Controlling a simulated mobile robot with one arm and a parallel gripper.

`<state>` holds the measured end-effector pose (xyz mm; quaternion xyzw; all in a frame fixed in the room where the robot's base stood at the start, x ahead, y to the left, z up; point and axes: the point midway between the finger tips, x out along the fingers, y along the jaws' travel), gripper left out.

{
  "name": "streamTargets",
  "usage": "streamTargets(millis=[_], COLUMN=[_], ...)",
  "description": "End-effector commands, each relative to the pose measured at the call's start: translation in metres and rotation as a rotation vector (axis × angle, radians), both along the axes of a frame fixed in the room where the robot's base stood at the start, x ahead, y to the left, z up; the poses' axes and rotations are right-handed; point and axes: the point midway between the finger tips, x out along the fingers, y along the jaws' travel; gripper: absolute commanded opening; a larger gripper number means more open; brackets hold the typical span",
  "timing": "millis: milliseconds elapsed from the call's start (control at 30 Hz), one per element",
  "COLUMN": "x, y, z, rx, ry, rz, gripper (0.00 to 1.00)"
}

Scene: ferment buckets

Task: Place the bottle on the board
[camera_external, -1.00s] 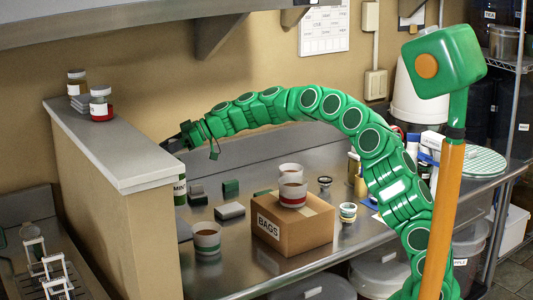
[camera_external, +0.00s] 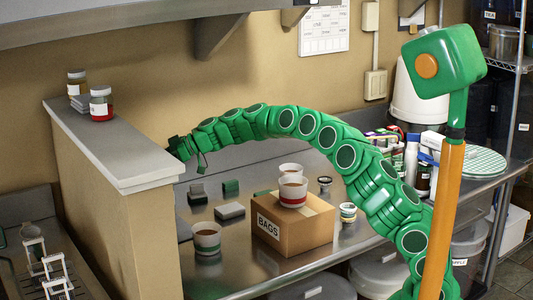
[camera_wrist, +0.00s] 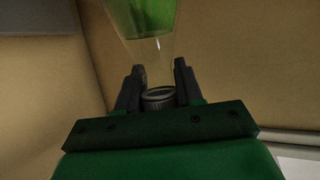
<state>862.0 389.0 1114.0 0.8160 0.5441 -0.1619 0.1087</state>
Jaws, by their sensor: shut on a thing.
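In the wrist view, my gripper (camera_wrist: 159,88) has its two dark fingers on either side of a ring-like neck or cap. This belongs to a clear bottle (camera_wrist: 143,18) with green in it, whose body runs off the top of the picture. In the external view, my gripper (camera_external: 177,149) is beyond the right edge of the partition wall, near the back wall. The bottle cannot be made out there. A round green-and-white striped board (camera_external: 480,161) lies at the far right end of the steel counter.
A BAGS box (camera_external: 287,232) carries two stacked cups (camera_external: 292,185). Another cup (camera_external: 207,238) stands left of it, with small blocks (camera_external: 230,211) behind. Jars (camera_external: 101,104) stand on the partition wall (camera_external: 120,160). Bottles and boxes (camera_external: 411,155) crowd the counter before the board, behind my arm.

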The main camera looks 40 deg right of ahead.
Motion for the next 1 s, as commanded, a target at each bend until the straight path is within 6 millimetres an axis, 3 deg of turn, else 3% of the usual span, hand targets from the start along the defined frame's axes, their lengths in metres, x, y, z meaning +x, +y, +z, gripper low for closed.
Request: streamTargets(millis=[333, 700, 733, 900, 1000], x=[0.002, 0.002, 0.002, 0.002, 0.002], y=[0.002, 0.002, 0.002, 0.001, 0.001], z=[-0.034, -0.036, -0.036, -0.036, -0.036], rx=[0.000, 0.001, 0.000, 0.000, -0.001], ry=[0.003, 0.001, 0.000, 0.002, 0.001], rz=[0.000, 0.001, 0.001, 0.001, 0.001], gripper=[0.00, 0.00, 0.37, 0.61, 0.61])
